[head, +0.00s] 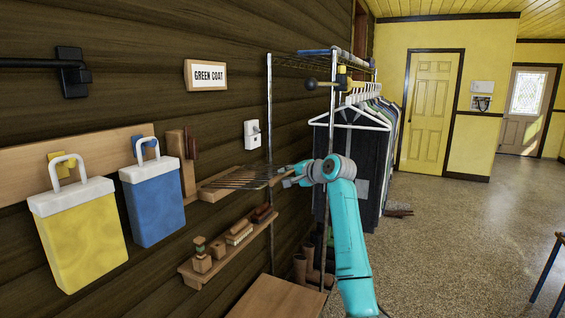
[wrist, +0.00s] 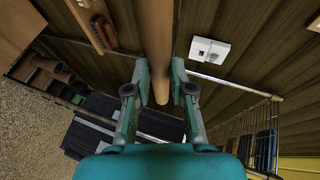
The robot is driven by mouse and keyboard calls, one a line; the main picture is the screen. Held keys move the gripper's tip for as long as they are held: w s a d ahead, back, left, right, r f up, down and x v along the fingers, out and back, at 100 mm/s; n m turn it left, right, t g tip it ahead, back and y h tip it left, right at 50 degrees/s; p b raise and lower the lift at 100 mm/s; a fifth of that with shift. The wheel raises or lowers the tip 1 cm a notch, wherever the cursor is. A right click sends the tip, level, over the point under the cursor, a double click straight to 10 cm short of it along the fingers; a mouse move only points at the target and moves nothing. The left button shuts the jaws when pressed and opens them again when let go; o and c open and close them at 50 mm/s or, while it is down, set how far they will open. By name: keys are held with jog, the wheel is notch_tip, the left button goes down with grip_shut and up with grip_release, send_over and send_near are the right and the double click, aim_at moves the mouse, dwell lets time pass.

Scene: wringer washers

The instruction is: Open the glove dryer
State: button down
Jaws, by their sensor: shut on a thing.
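What looks like the glove dryer (head: 235,183) is a wooden frame with thin rods, low beside the wall in the middle of the head view. It appears to lie flat and jut out from the wall. My gripper (head: 287,180) is at its right end. In the wrist view, a round wooden bar (wrist: 158,40) runs from the top edge down between the fingers of my gripper (wrist: 160,80), which are shut on it. I cannot tell how the bar joins the frame, or how far the dryer stands open.
A metal clothes rack (head: 269,110) with dark garments (head: 345,160) stands close behind my arm. A small wooden shelf (head: 225,255) with blocks is below. Yellow (head: 80,235) and blue (head: 152,205) bags hang at left. A white switch box (head: 252,134) is on the wall.

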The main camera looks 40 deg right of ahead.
jog(key=shift+s+d+f, duration=0.1)
jog(key=shift+f, duration=1.2)
jog(key=shift+s+f, duration=0.1)
jog(key=shift+f, duration=1.4)
jog(key=c, duration=1)
grip_release()
jog(key=shift+f, duration=0.1)
jog(key=shift+r, duration=0.3)
jog(key=v, duration=1.2)
jog(key=shift+s+f, duration=0.1)
jog(key=shift+f, duration=0.15)
